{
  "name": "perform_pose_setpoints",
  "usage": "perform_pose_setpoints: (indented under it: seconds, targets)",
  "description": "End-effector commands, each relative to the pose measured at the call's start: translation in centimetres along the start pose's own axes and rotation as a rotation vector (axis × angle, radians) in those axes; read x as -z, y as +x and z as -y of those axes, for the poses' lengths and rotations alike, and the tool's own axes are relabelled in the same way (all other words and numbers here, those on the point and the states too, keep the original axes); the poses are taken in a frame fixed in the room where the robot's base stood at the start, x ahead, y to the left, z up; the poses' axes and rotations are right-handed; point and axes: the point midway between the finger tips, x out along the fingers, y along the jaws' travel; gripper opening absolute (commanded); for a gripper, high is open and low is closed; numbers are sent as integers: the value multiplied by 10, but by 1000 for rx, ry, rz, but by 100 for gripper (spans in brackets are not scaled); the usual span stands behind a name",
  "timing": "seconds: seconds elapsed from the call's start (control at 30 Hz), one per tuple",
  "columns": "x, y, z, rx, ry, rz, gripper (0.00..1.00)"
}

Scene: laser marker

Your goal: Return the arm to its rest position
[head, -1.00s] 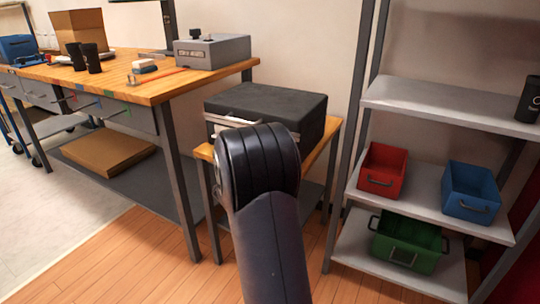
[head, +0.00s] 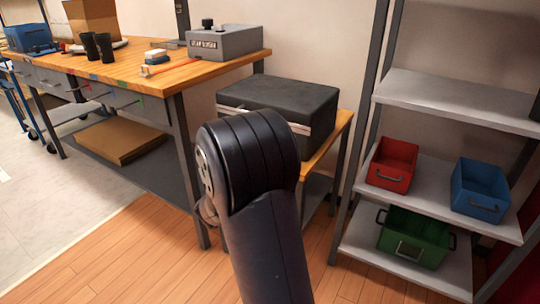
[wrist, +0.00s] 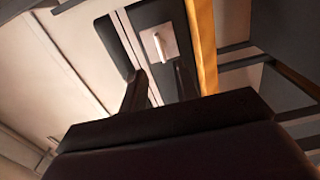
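My arm rises from the bottom middle of the head view, its dark rounded joint in front of the small side table. My gripper is not clearly seen there; the arm hides it. In the wrist view my gripper (wrist: 160,82) shows two dark fingers standing apart, with nothing visible between them. Beyond the fingers is a dark panel (wrist: 173,28) with a pale handle (wrist: 159,45); a wooden edge (wrist: 205,45) runs beside it. I cannot tell how far they are from the fingers.
A black box (head: 285,98) sits on the side table (head: 337,128), close behind my arm. A wooden workbench (head: 130,62) with a grey device (head: 225,42) stands left. Shelves at right hold red (head: 392,164), blue (head: 480,187) and green (head: 414,237) bins. Floor (head: 130,250) at left front is clear.

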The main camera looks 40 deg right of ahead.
Motion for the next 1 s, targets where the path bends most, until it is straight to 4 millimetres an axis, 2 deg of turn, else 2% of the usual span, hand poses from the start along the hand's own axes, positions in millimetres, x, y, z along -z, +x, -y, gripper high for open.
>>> perform_pose_setpoints:
  seconds: [0.33, 0.53, 0.67, 1.0]
  targets:
    - [0, -5, 0, 0, 1, 1, 29]
    - [0, 2, 1, 0, 1, 2, 29]
    - [-1, 19, 2, 0, 3, 4, 29]
    - [-1, 84, 2, -1, 2, 3, 29]
